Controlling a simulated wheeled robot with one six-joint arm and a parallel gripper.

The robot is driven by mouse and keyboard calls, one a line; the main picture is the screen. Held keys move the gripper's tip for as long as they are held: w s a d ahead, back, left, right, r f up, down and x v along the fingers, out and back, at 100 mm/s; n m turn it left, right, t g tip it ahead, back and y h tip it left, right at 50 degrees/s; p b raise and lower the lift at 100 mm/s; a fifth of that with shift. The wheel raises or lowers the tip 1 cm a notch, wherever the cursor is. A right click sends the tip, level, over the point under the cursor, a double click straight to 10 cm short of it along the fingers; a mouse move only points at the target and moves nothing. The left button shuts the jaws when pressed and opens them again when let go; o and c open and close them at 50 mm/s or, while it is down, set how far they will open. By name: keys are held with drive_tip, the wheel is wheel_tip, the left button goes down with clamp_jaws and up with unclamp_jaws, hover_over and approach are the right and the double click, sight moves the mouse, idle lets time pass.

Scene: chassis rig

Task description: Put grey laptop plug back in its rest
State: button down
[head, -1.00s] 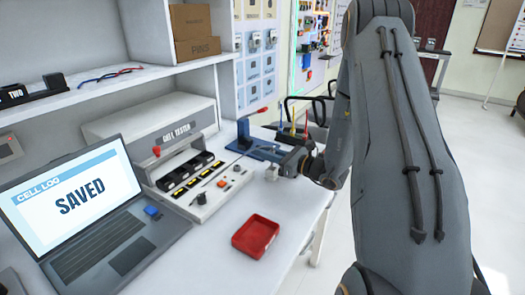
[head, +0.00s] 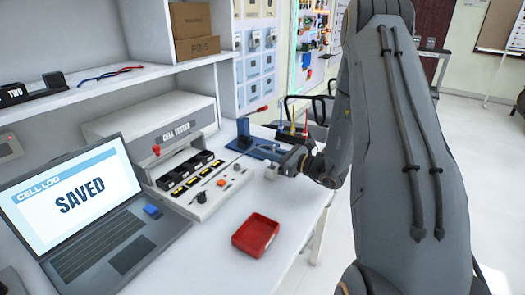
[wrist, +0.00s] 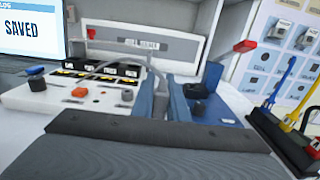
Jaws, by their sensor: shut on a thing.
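My gripper (wrist: 162,82) is shut, its two blue-grey fingers close together in the wrist view. A thin grey piece, seemingly the grey plug (wrist: 161,97), shows between the fingers; most of it is hidden. A grey cable (wrist: 110,66) arcs over the tester beside the fingers. In the head view my gripper (head: 287,160) is low over the right side of the bench, just in front of a blue fixture (head: 262,150). A small white block (head: 271,172) sits at its left; I cannot tell whether this is the rest. The open laptop (head: 110,235) reads SAVED.
The cell tester (head: 205,190) stands between laptop and gripper, with battery slots, a knob and an orange button. A red tray (head: 256,235) lies at the front. A rack with yellow and red tools (head: 297,132) stands behind my gripper. Bench around the tray is clear.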

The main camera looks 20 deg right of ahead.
drive_tip(key=shift+f+b, duration=1.3)
drive_tip(key=shift+f, duration=0.8)
drive_tip(key=c, duration=1.7)
unclamp_jaws()
drive_tip(key=shift+o, duration=0.2)
drive_tip(key=v, duration=0.7)
drive_tip(key=shift+s+d+b, duration=0.25)
drive_tip(key=shift+s+b, duration=0.05)
drive_tip(key=shift+b, duration=0.1)
drive_tip(key=shift+r, duration=0.15)
